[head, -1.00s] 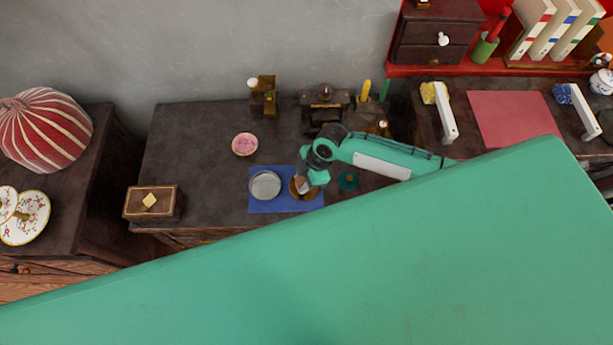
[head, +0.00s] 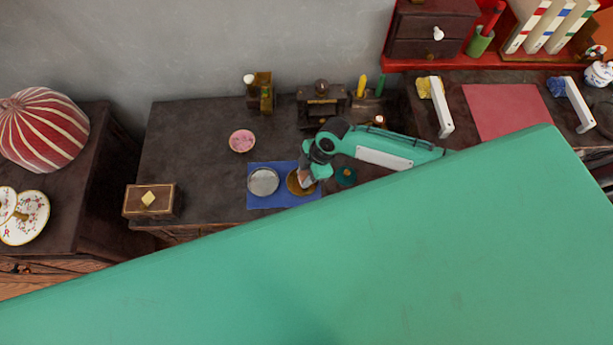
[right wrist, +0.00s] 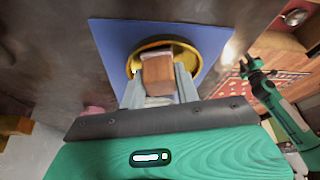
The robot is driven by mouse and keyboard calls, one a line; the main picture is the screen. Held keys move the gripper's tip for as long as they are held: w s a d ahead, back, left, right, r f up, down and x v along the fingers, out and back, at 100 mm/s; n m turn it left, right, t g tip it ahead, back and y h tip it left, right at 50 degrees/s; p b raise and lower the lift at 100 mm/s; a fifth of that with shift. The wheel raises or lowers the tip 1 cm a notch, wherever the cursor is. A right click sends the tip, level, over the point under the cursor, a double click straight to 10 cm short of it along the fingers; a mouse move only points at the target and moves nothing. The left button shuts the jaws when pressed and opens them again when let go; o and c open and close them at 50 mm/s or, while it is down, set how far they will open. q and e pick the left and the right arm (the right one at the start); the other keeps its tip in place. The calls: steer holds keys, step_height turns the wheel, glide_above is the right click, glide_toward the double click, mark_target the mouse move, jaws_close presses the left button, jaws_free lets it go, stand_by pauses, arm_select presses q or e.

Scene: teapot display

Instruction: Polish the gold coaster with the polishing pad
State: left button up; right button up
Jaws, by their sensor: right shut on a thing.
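The gold coaster (head: 293,187) lies on the right part of a blue mat (head: 256,201), beside a round silver-grey coaster (head: 263,181). My right gripper (head: 306,176) is shut on the polishing pad (head: 308,180), a small brown block, over the right side of the gold coaster. In the right wrist view, the pad (right wrist: 159,75) sits between the fingers and hides much of the gold coaster (right wrist: 190,55). I cannot tell if it touches the surface. My left gripper (right wrist: 257,78) shows at the right of the wrist view; its opening is unclear.
A pink dish (head: 242,141) stands behind the mat, and a wooden box (head: 150,201) at the table's left corner. A dark green round thing (head: 346,176) lies right of the coaster under my arm. A dark stand (head: 320,105) is at the back. Bare table lies left of the mat.

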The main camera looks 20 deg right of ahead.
steer(key=shift+w+a, duration=0.25)
steer(key=shift+w, duration=0.05)
steer(key=shift+s+a+p, duration=0.4)
steer(key=shift+a, duration=0.3)
steer(key=shift+s+d+f+p, duration=0.1)
steer(key=shift+s+d+p, duration=0.3)
steer(key=shift+s, duration=0.4)
step_height(320, 180, up, 6)
steer(key=p, duration=0.5)
steer(key=shift+w, duration=0.1)
step_height(320, 180, up, 3)
steer(key=p, duration=0.3)
